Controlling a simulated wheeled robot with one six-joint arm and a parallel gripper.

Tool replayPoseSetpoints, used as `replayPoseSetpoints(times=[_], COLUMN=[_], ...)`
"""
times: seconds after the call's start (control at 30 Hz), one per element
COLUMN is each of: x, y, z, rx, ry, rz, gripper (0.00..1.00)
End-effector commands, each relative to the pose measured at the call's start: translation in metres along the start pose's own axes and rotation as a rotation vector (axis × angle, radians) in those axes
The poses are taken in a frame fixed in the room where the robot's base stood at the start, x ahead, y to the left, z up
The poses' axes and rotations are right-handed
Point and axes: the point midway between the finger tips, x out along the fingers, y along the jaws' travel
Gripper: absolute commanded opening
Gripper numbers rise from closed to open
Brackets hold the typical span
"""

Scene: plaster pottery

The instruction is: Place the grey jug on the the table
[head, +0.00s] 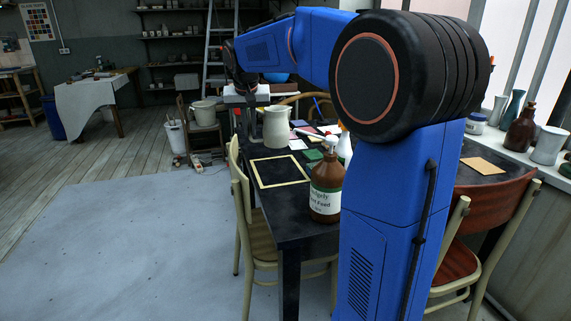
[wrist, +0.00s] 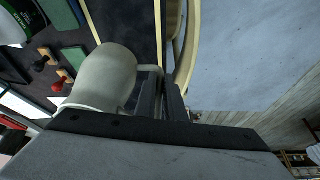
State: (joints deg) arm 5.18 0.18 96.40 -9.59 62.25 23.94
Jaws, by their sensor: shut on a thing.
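The grey jug (head: 276,128) looks pale grey-cream and is upright at the far left part of the dark table (head: 287,205). In the wrist view the jug (wrist: 106,77) fills the left of the centre, with its handle at the fingers. My gripper (wrist: 163,95) is shut on the jug's handle. In the head view my gripper (head: 251,118) is just left of the jug, under the bent arm. I cannot tell whether the jug's base touches the table or hangs slightly above it.
A brown pump bottle (head: 325,190) stands at the table's near edge. A pale-bordered dark frame (head: 257,170) lies flat in front of the jug. Coloured cards and small tools lie behind and to the right. Wooden chairs (head: 258,235) flank the table.

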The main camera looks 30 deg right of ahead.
Motion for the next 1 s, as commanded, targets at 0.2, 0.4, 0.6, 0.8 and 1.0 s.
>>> replayPoseSetpoints(times=[0.2, 0.4, 0.6, 0.8, 1.0], x=[0.02, 0.048, 0.059, 0.077, 0.092], y=[0.0, 0.0, -0.001, -0.001, -0.001], z=[0.009, 0.021, 0.025, 0.033, 0.039], rx=[-0.001, -0.001, 0.0, -0.001, -0.001], ry=[-0.002, -0.001, 0.001, -0.001, 0.001], rz=[0.001, 0.0, 0.0, 0.001, 0.0], gripper=[0.0, 0.0, 0.0, 0.0, 0.0])
